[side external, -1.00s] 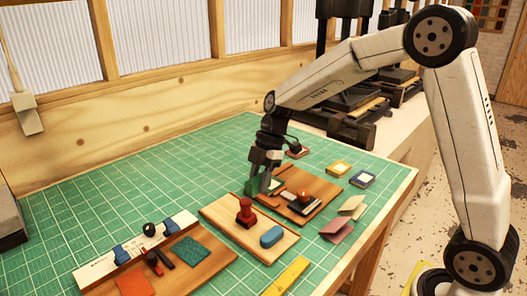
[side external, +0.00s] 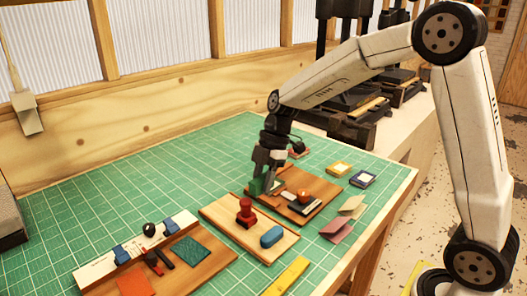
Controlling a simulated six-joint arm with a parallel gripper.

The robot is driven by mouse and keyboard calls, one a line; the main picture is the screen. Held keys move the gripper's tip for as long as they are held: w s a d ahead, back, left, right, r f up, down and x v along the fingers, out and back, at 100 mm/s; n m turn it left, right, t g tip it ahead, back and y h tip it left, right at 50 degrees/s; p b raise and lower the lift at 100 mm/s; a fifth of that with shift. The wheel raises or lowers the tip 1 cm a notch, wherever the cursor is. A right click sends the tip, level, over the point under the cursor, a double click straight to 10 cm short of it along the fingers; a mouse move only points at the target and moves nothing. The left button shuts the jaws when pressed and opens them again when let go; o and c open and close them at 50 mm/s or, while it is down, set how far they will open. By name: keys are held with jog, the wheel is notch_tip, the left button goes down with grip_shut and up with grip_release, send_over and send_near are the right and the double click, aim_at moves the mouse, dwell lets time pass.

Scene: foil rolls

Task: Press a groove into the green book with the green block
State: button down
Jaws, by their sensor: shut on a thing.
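My gripper (side external: 267,177) points down at the left end of the far wooden board. It is shut on the green block (side external: 257,187), which is partly covered by the fingers. A small green book (side external: 277,185) seems to lie on that board just right of the block, mostly hidden behind the fingers. Whether the block touches the book cannot be told at this size.
The far board (side external: 322,189) also carries an orange-knobbed tool (side external: 303,196). A middle board (side external: 222,220) holds a red stamp (side external: 245,212) and a blue piece (side external: 271,237). The green mat (side external: 110,190) is clear at back left.

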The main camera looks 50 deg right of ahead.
jog(key=shift+w+d, duration=0.35)
jog(key=shift+w, duration=0.15)
jog(key=w+d+f, duration=0.1)
jog(key=w+d, duration=0.2)
jog(key=d, duration=0.1)
jog(key=w+d+f, duration=0.2)
jog(key=w+d, duration=0.1)
jog(key=d, duration=0.1)
jog(key=w+d+f, duration=0.1)
jog(key=w+d, duration=0.3)
jog(key=shift+w+f, duration=0.1)
jog(key=shift+f, duration=0.2)
jog(key=shift+w+d+f, duration=0.2)
jog(key=shift+w+d, duration=0.05)
jog(key=shift+d, duration=0.15)
jog(key=shift+f, duration=0.2)
jog(key=shift+f, duration=2.4)
jog(key=shift+f, duration=0.45)
jog(key=shift+d, duration=1.6)
dwell(0.9)
